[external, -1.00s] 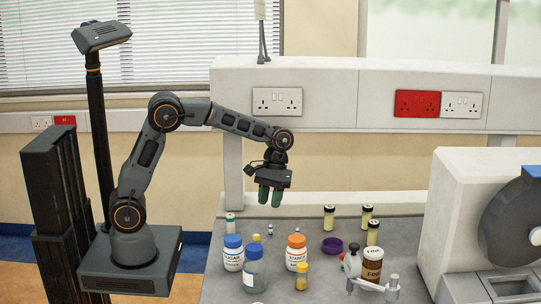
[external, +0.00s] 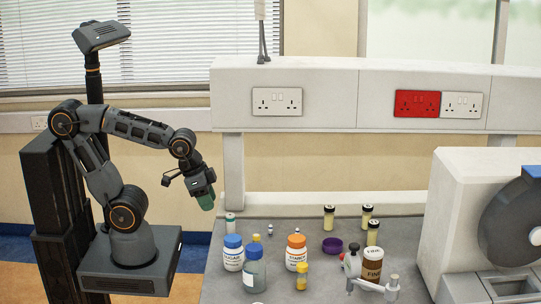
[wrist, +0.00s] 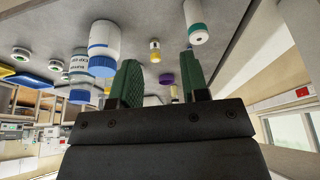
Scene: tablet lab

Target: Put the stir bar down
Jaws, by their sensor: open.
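My gripper (external: 206,200) is raised at the left end of the bench, left of the bottles and apart from them. In the wrist view its two green fingers (wrist: 160,60) stand wide apart, with nothing held between them. I cannot make out the stir bar for certain in either view. A small pale and dark piece (external: 270,229) stands on the grey bench behind the bottles, too small to identify.
On the bench (external: 215,285) stand a blue-capped sugar tub (external: 233,253), a clear bottle (external: 254,275), an orange-capped starch tub (external: 296,254), a purple bowl (external: 332,245) and a brown jar (external: 372,265). A large white machine (external: 460,200) fills the right side.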

